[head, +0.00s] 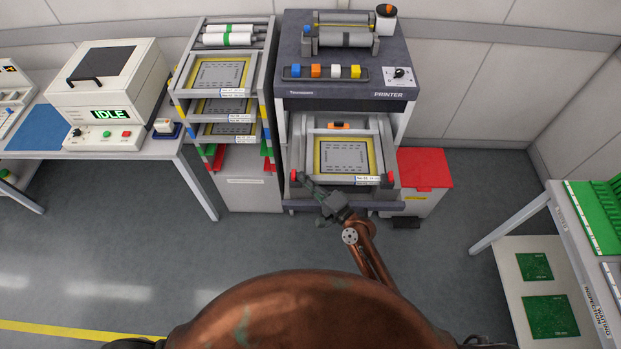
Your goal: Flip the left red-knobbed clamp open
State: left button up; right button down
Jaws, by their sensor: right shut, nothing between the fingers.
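The left red-knobbed clamp (294,176) is at the front left corner of the printer's pulled-out stencil drawer. Its red knob shows, but it is too small to tell the lever's position clearly. A second red-knobbed clamp (390,177) is at the front right corner. A yellow-edged stencil frame (318,159) lies in the drawer between them. My right gripper (306,184) is shut and empty at the drawer's front left, close to the left clamp. I cannot tell whether it touches the clamp. My left gripper is not in view.
The printer (290,86) stands above the drawer. A stencil rack (180,92) stands close on its left, and a red-lidded bin (424,168) on its right. A bench (170,148) is at left, another table (557,215) at right. The floor in front is clear.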

aim_at(317, 181)
jog(key=shift+s+a, duration=0.1)
jog(key=shift+a, duration=0.05)
jog(key=d, duration=0.2)
jog(key=d+b, duration=0.1)
jog(key=d, duration=0.1)
jog(key=shift+d+f+b, duration=0.2)
jog(key=shift+d+b, duration=0.1)
jog(key=shift+d, duration=0.05)
jog(key=v, duration=0.9)
jog(key=shift+s+d+r+b, duration=0.15)
jog(key=shift+s+r+b, duration=0.1)
jog(key=shift+b, duration=0.2)
